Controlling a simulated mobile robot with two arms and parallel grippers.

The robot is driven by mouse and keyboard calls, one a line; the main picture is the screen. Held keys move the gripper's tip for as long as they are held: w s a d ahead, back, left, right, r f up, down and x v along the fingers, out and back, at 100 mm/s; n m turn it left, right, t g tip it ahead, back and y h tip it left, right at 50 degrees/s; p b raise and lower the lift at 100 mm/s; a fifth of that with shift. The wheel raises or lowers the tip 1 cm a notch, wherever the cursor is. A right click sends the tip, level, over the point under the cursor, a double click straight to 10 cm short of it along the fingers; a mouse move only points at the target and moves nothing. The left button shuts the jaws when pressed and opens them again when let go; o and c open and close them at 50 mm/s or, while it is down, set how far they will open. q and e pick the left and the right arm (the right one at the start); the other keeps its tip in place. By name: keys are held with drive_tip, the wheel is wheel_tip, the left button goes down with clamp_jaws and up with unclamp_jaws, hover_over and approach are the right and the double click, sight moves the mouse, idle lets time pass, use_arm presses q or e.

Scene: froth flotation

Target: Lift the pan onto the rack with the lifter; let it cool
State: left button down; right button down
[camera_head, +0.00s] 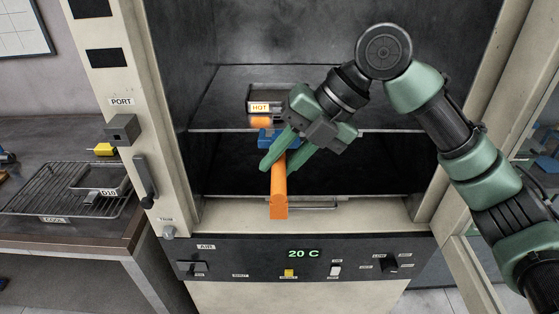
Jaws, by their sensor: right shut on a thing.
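A grey pan (287,94) with a "HOT" tag sits inside the open oven, towards the back. My right gripper (279,163) is shut on the orange handle (279,198) of the lifter, at the oven's mouth. The handle's end points towards me. A blue part (264,138) shows just beyond the handle, partly hidden by the fingers; I cannot tell what lies under the pan. The wire rack (38,193) is on the bench at left, and a grey pan (103,178) marked "D10" stands on its right part. My left gripper is not in view.
The oven panel (225,262) below the opening reads 20 C. The oven's left post (143,120) carries a port and a handle, between the chamber and the bench (60,137). A yellow object (103,149) lies behind the rack. The rack's left part is bare.

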drive_tip(key=shift+w+r, duration=0.2)
drive_tip(key=shift+w, duration=0.25)
drive_tip(key=shift+w+a+p, duration=0.1)
drive_tip(key=shift+w+p, duration=0.25)
drive_tip(key=shift+p, duration=0.1)
drive_tip(key=shift+w+p, duration=0.4)
drive_tip(key=shift+w, duration=0.4)
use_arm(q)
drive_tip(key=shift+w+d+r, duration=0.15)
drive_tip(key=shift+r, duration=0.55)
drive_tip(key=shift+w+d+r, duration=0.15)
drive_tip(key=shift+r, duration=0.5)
use_arm(e)
drive_tip(key=shift+w+f, duration=0.15)
drive_tip(key=shift+w, duration=0.4)
use_arm(q)
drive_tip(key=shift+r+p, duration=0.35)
drive_tip(key=shift+p, duration=0.25)
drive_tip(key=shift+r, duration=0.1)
use_arm(e)
drive_tip(key=shift+w, duration=0.15)
